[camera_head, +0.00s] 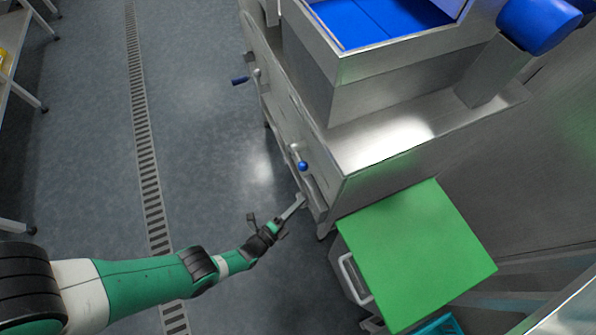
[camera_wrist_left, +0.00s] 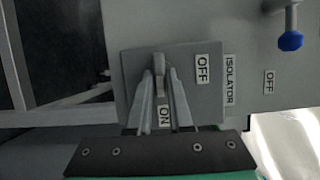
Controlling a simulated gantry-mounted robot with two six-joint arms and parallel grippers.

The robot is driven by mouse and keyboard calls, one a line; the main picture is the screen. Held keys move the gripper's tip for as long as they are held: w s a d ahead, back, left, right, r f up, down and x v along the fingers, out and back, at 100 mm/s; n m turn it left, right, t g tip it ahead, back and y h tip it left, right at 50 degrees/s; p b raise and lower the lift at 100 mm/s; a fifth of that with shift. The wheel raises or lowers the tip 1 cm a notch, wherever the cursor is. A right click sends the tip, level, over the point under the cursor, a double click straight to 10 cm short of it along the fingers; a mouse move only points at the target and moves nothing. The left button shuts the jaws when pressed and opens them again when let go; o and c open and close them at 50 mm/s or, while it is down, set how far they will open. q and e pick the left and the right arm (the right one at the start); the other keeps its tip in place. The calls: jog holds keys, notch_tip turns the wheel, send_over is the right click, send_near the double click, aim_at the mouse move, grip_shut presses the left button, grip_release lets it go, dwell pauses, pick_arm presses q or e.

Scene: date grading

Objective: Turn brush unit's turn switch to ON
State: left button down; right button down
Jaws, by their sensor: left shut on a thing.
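The turn switch's grey plate (camera_wrist_left: 135,72) is on the machine's side panel in the left wrist view, with an OFF label (camera_wrist_left: 203,68) to the right and an ON label (camera_wrist_left: 165,116) below the handle. The switch handle (camera_wrist_left: 159,72) lies upright in the picture, in line with the ON label. My left gripper (camera_wrist_left: 160,88) is shut on the handle, one finger on each side; the fingers hide part of it. In the head view, my left gripper (camera_head: 296,206) reaches the lower front corner of the steel machine (camera_head: 375,145); the switch itself is not clear there. My right gripper is out of view.
An ISOLATOR label (camera_wrist_left: 229,80) and another OFF label (camera_wrist_left: 268,82) are beside the plate. A blue-knobbed lever (camera_wrist_left: 290,40) sticks out above right. A green-topped bin (camera_head: 420,255) stands right of my gripper. The floor (camera_head: 200,150) to the left is clear.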

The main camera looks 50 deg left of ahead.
pick_arm(q)
jog(key=c, duration=0.8)
grip_release()
jog(key=shift+r, duration=0.1)
jog(key=shift+s, duration=0.1)
jog(key=s, duration=0.3)
jog(key=s+d+p, duration=0.1)
jog(key=s, duration=0.3)
jog(key=s+p, duration=0.1)
jog(key=s, duration=0.3)
jog(key=shift+s+d, duration=0.2)
jog(key=shift+d, duration=0.05)
